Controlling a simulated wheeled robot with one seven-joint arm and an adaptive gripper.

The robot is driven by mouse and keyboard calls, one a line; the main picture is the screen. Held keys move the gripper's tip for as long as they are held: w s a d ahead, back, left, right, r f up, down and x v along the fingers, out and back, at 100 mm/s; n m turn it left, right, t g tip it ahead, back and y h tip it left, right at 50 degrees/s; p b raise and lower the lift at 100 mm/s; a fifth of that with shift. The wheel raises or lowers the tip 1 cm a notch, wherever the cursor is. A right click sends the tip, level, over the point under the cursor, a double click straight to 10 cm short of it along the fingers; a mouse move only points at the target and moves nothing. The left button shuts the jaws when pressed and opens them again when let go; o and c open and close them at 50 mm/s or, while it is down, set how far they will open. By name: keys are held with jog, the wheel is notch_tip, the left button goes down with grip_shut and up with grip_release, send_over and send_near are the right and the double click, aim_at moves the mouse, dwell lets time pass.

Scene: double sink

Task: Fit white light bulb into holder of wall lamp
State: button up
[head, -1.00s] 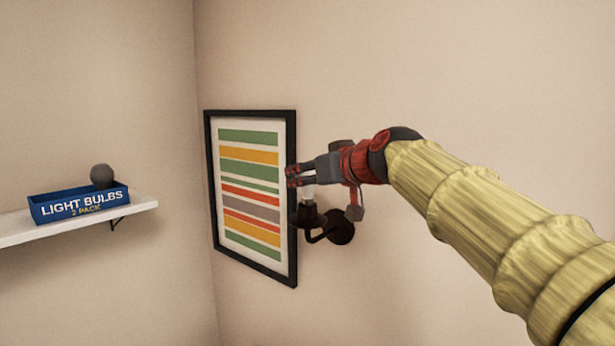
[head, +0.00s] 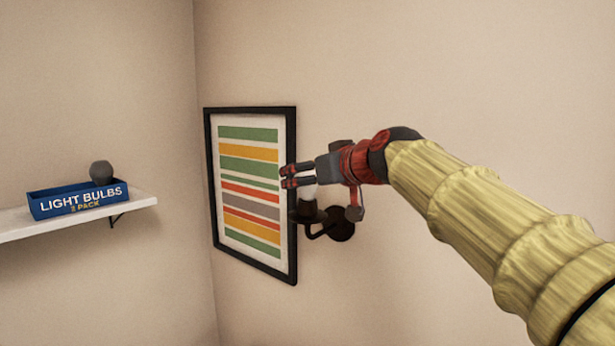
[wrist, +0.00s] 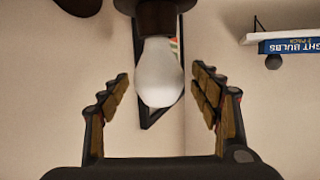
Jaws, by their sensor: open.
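The white light bulb (head: 308,192) stands in the dark holder (head: 306,213) of the wall lamp (head: 341,228). In the wrist view, which shows the scene upside down, the bulb (wrist: 159,72) meets the holder (wrist: 157,18) with its base hidden inside. My gripper (head: 289,176) is open just above the holder in the head view. In the wrist view its fingers (wrist: 160,82) are spread on both sides of the bulb, with a gap on each side.
A framed striped picture (head: 290,264) hangs on the wall just behind and left of the lamp. At left, a white shelf (head: 142,204) carries a blue light bulb box (head: 55,207) with a grey bulb (head: 102,173) in it. The wall to the right of the lamp is bare.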

jog(key=v, duration=1.2)
dwell(0.8)
jog(key=s+d+f+m+g+h+b, duration=0.1)
jog(key=s+d+f+m+g+h, duration=0.15)
jog(key=f, duration=1.45)
jog(key=s+d+f+m+g+h+b, duration=0.1)
jog(key=s+d+f+b, duration=0.2)
jog(key=s+f, duration=0.5)
jog(key=s+d+f+m+g+h+b, duration=0.1)
jog(key=s+d+f+b, duration=0.3)
jog(key=s+f, duration=0.5)
jog(key=s+d+f+m+g+h+b, duration=0.1)
jog(key=s+d+f+b, duration=0.3)
jog(key=f, duration=1.8)
jog(key=s+g+h+b, duration=0.1)
jog(key=s+b, duration=0.1)
jog(key=s, duration=0.2)
jog(key=shift+s+d+f+g, duration=0.2)
jog(key=shift+s+f+g, duration=0.05)
jog(key=shift+f+g, duration=0.1)
